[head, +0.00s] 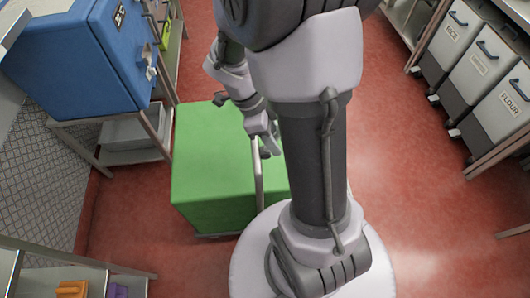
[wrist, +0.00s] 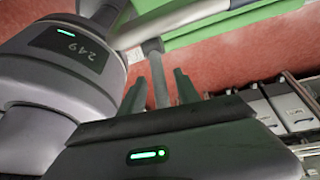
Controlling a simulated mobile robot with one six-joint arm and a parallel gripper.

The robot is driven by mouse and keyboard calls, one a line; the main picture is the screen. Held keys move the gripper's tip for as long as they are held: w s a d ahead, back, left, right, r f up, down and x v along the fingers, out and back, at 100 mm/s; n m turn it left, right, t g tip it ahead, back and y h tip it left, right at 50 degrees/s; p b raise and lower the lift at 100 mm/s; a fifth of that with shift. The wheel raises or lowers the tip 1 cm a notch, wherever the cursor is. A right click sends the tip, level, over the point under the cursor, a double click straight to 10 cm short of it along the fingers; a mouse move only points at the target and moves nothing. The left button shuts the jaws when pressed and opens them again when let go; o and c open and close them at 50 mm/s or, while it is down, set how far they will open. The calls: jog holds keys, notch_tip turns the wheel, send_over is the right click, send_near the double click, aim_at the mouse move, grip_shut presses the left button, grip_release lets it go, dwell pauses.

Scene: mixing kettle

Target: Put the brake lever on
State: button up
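The green cart (head: 205,155) stands on the red floor, left of my arm in the head view. A pale grey handle bar (head: 257,180) runs along its right side; it also shows at the top of the wrist view (wrist: 190,18). A grey rod (wrist: 158,78), which looks like the brake lever, joins the bar at a dark grey piece and reaches down between my fingers. My gripper (head: 268,146) is at the bar's far end. In the wrist view its two fingers (wrist: 160,92) stand apart, one on each side of the rod, with gaps showing. The lever is not clear in the head view.
A blue machine (head: 80,55) on a metal stand is at the upper left. White bins (head: 480,70), one marked flour, stand under a counter at the right. A metal table with orange and purple items (head: 72,289) is at the lower left. Red floor (head: 400,150) is clear on the right.

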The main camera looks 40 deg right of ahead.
jog(key=b+x, duration=0.2)
jog(key=b, duration=0.1)
jog(key=shift+s+d+f, duration=0.1)
jog(key=shift+f, duration=0.3)
